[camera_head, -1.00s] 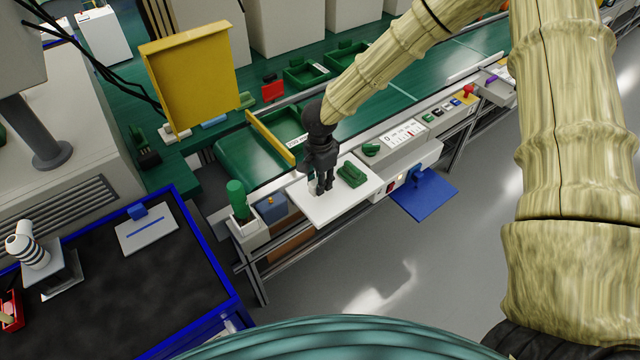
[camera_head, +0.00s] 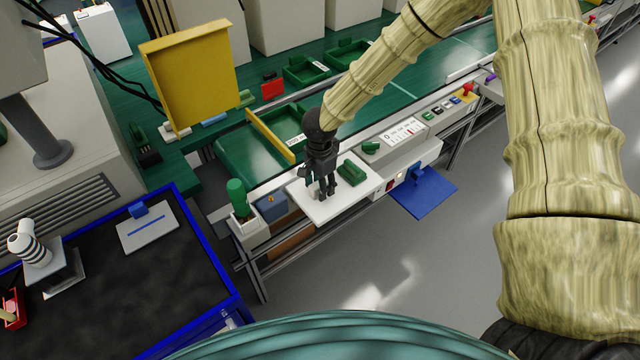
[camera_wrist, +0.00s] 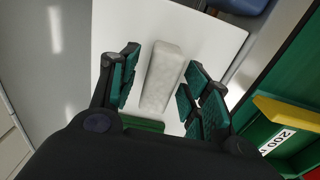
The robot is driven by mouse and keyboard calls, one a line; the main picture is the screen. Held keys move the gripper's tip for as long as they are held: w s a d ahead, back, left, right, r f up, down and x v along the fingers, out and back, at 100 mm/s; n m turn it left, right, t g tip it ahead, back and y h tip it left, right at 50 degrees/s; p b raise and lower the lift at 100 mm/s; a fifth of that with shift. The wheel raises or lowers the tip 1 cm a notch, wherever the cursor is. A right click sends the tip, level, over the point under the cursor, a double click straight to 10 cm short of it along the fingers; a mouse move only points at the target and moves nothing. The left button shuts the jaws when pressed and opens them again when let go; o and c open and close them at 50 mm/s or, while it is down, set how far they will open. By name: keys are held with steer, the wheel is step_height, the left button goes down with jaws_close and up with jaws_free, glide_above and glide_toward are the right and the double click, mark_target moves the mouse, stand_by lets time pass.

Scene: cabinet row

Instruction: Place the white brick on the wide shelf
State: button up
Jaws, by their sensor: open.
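The white brick (camera_wrist: 163,78) is a long pale block lying on a white plate (camera_wrist: 215,35), seen in the wrist view. My gripper (camera_wrist: 162,68) is open, with one finger pad on each side of the brick and gaps showing between pads and brick. In the head view my gripper (camera_head: 321,196) points down at the white plate (camera_head: 358,195), and the brick is hidden or too hard to make out there. A green block (camera_head: 352,172) lies on the same plate, right of my gripper. I cannot tell which surface is the wide shelf.
A blue plate (camera_head: 428,196) juts out to the right of the white one. A green tray (camera_head: 240,160) with a yellow edge bar stands behind my gripper. A green knob (camera_head: 237,190) rises at left. A black-topped, blue-edged table (camera_head: 120,300) is at lower left.

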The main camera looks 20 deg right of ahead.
steer(key=shift+r, duration=0.1)
step_height(320, 180, up, 12)
steer(key=b, duration=0.1)
stand_by(0.4)
